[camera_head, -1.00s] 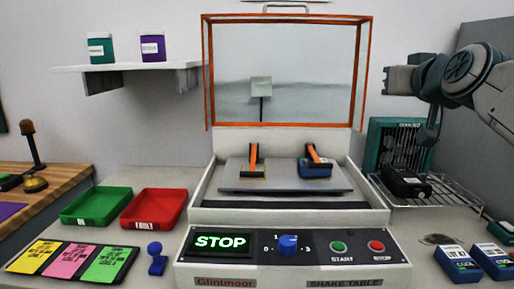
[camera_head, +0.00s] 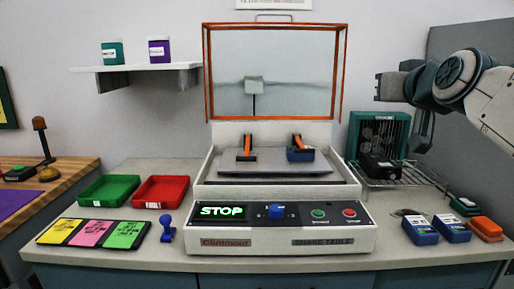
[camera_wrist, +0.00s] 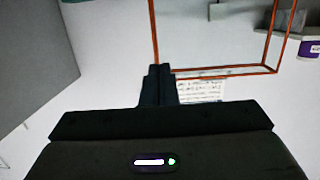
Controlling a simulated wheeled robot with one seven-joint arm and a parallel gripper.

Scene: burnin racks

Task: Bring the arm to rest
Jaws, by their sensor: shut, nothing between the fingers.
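My arm comes in from the right in the head view, raised above the bench. My gripper (camera_head: 380,87) points left, in front of the wall and to the right of the orange-framed cover. Its fingers look closed together with nothing between them. In the wrist view my gripper (camera_wrist: 158,70) shows as dark fingers pressed together, with the orange frame (camera_wrist: 220,71) and white wall beyond. The shake table (camera_head: 280,238) stands below and to the left of my gripper, its clear cover (camera_head: 275,75) raised and its display reading STOP.
Several blue boxes (camera_head: 420,231) and an orange one (camera_head: 486,229) lie at the bench's right. A teal fan unit (camera_head: 378,135) and a black device on a wire rack (camera_head: 400,172) sit below my arm. Green (camera_head: 108,203) and red (camera_head: 160,205) trays are left. Wall space around the gripper is clear.

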